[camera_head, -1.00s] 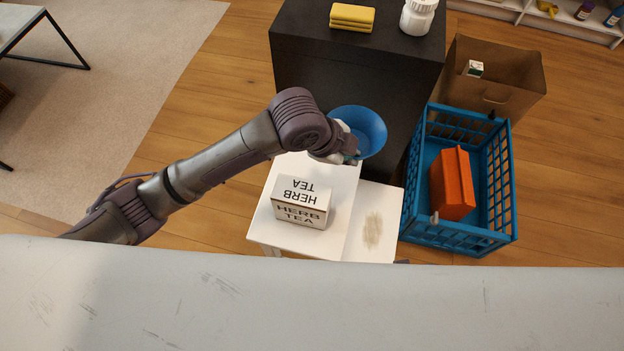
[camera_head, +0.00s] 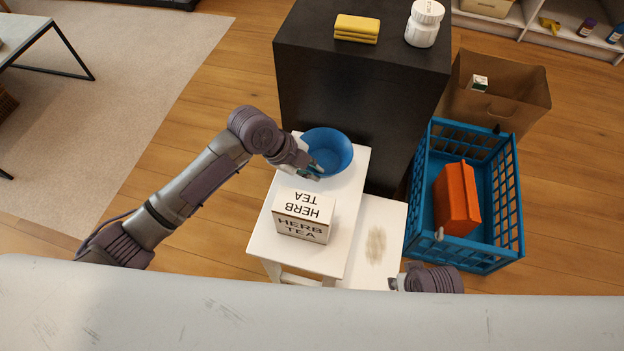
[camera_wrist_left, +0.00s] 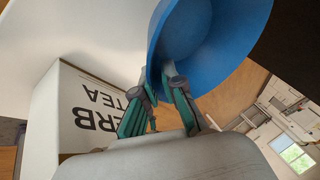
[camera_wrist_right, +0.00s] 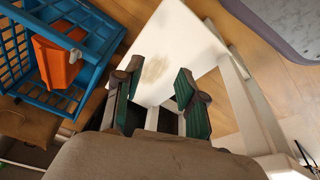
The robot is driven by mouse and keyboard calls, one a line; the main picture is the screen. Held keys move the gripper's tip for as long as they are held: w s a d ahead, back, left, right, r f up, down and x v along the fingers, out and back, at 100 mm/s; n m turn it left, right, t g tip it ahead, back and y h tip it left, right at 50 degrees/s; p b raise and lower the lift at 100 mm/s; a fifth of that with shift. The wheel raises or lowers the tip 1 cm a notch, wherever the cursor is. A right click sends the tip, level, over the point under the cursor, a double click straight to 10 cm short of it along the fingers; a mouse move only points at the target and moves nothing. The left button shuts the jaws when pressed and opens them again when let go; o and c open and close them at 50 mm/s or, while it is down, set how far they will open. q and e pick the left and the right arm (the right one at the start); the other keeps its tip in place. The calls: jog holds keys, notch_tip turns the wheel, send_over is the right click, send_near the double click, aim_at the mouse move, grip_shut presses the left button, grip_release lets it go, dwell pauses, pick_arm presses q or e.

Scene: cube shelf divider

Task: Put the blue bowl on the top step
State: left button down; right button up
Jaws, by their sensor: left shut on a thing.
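The blue bowl (camera_head: 330,150) is over the far end of the white step stool's top step (camera_head: 347,195). My left gripper (camera_head: 314,170) is shut on the bowl's near rim. In the left wrist view the bowl (camera_wrist_left: 215,45) is pinched at its rim between the fingertips (camera_wrist_left: 168,72). I cannot tell whether its base touches the step. My right gripper (camera_head: 397,282) is low beside the stool's lower step (camera_head: 388,215). In the right wrist view its fingers (camera_wrist_right: 157,75) are apart, with nothing between them.
A Herb Tea box (camera_head: 305,216) stands on the near part of the top step. A dark cabinet (camera_head: 350,90) stands behind the stool, bearing a yellow sponge (camera_head: 357,28) and a white bottle (camera_head: 424,22). A blue crate (camera_head: 487,180) with an orange object (camera_head: 457,198) stands right.

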pick_arm(q)
notch_tip(320, 180, down, 4)
jog(key=shift+r+b, duration=0.25)
jog(key=shift+b, duration=0.25)
jog(key=shift+f, duration=0.25)
pick_arm(e)
notch_tip(320, 180, up, 4)
pick_arm(q)
jog(key=shift+f, duration=0.2)
pick_arm(e)
jog(key=shift+r, duration=0.15)
pick_arm(q)
jog(key=c, duration=1.3)
grip_release()
jog(key=shift+r, duration=0.2)
jog(key=shift+a+r, duration=0.2)
jog(key=shift+r, duration=0.1)
jog(key=p+v, duration=0.2)
jog(key=v, duration=0.9)
jog(key=shift+s+a+r+p, duration=0.1)
jog(key=shift+r+p, duration=0.05)
jog(key=shift+p, duration=0.2)
pick_arm(e)
notch_tip(320, 180, down, 10)
jog(key=s, duration=0.1)
jog(key=shift+r, duration=0.2)
